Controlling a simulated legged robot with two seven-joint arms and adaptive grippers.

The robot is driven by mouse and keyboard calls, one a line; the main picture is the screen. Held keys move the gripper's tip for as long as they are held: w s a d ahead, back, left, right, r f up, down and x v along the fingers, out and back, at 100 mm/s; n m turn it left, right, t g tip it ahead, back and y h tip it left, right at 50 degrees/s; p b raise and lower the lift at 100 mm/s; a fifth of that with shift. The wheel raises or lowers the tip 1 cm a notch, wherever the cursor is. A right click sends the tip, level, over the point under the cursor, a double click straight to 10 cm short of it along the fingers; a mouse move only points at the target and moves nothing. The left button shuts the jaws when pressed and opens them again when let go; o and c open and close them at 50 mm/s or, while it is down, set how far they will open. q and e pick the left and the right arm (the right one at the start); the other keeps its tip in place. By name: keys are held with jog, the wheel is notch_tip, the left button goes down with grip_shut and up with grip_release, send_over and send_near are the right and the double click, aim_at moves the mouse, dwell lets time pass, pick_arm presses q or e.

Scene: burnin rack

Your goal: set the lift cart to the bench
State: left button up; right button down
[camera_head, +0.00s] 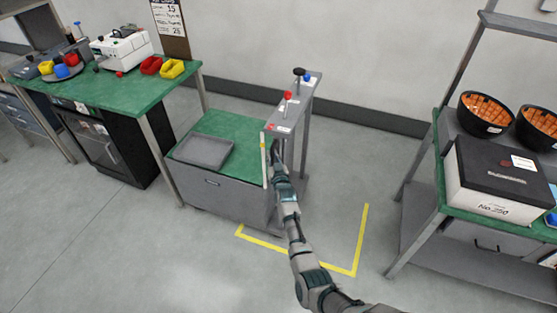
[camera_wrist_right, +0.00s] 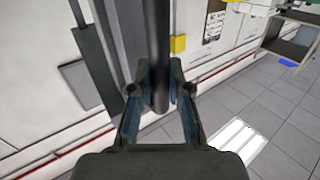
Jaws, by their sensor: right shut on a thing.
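The lift cart (camera_head: 225,200) has a green top and a grey body. A grey post frame (camera_head: 302,115) on its right side carries a red-knobbed lever and a black-knobbed lever. The bench (camera_head: 110,92), with a green top, stands just left of the cart; its top is higher than the cart's. I cannot tell whether they touch. My right gripper (camera_head: 275,158) is at the cart's right side. In the right wrist view, its fingers (camera_wrist_right: 158,103) are shut on a dark upright bar (camera_wrist_right: 158,45), seemingly the cart's handle. My left gripper is not in view.
A grey tray (camera_head: 203,151) lies on the cart. Yellow floor tape (camera_head: 361,235) marks a corner right of the cart. A shelf rack (camera_head: 420,222) with orange-lined bowls and a black-lidded box (camera_head: 500,180) stands at right. The floor in front is clear.

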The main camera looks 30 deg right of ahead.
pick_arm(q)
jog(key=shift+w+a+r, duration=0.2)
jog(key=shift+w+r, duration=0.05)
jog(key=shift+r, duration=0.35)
pick_arm(e)
jog(key=shift+w+a+r, duration=0.2)
jog(key=shift+w+a, duration=0.3)
jog(key=shift+w, duration=0.1)
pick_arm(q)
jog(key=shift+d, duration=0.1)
pick_arm(e)
jog(key=shift+r, duration=0.1)
jog(key=c, duration=1.4)
grip_release()
jog(key=o, duration=0.3)
jog(key=shift+w+a+f, duration=0.1)
jog(key=shift+w+f, duration=0.1)
jog(key=shift+w, duration=0.05)
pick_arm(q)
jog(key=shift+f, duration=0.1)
pick_arm(e)
jog(key=v, duration=1.2)
jog(key=shift+a, duration=0.15)
